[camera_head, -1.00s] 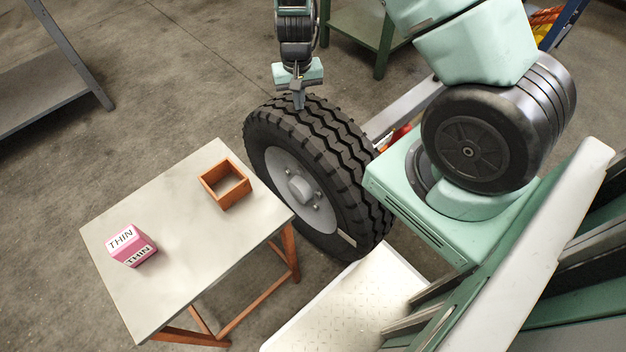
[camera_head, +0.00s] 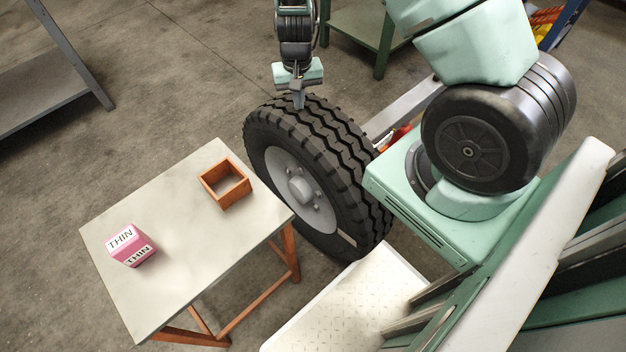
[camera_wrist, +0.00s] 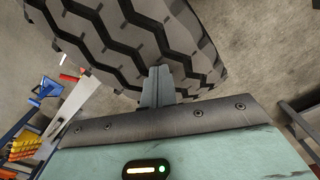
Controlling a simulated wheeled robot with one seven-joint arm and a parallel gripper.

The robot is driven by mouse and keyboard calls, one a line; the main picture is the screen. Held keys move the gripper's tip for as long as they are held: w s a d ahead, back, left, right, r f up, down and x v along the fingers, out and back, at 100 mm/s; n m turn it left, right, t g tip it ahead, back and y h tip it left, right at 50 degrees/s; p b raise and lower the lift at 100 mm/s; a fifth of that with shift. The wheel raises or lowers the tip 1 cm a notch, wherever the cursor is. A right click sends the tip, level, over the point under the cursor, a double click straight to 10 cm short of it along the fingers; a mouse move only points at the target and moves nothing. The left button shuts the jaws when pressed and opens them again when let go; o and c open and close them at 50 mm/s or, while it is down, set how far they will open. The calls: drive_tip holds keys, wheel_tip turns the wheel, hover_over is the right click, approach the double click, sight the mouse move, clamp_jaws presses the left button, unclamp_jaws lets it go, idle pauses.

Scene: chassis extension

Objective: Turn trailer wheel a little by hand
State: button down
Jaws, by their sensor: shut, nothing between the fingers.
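The trailer wheel (camera_head: 330,165) stands upright in the middle of the head view, with a black treaded tyre and a grey hub (camera_head: 301,189). My gripper (camera_head: 298,103) is shut and empty, pointing down at the top of the tyre. Its fingertips are at the tread, touching or very close; I cannot tell which. In the wrist view the closed fingers (camera_wrist: 157,82) lie in front of the tyre tread (camera_wrist: 135,40). The exact contact at the fingertips is hard to see.
A small table (camera_head: 190,245) left of the wheel carries an open orange-brown box (camera_head: 226,196) and a pink-and-white block (camera_head: 131,245) marked THIN. A grey bar (camera_head: 405,108) runs behind the wheel. A green stand (camera_head: 362,38) is at the back, a grey shelf (camera_head: 50,95) at far left.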

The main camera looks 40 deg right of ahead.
sight(327, 131)
drive_tip(key=shift+s+f+b, duration=0.2)
drive_tip(key=shift+s+b, duration=0.9)
drive_tip(key=shift+s, duration=1.5)
drive_tip(key=shift+s+f+b, duration=0.15)
drive_tip(key=shift+s+b, duration=0.9)
drive_tip(key=shift+s, duration=1.55)
drive_tip(key=shift+d+r, duration=0.1)
drive_tip(key=r+p, duration=0.6)
drive_tip(key=shift+w+r, duration=0.15)
drive_tip(key=shift+w, duration=0.05)
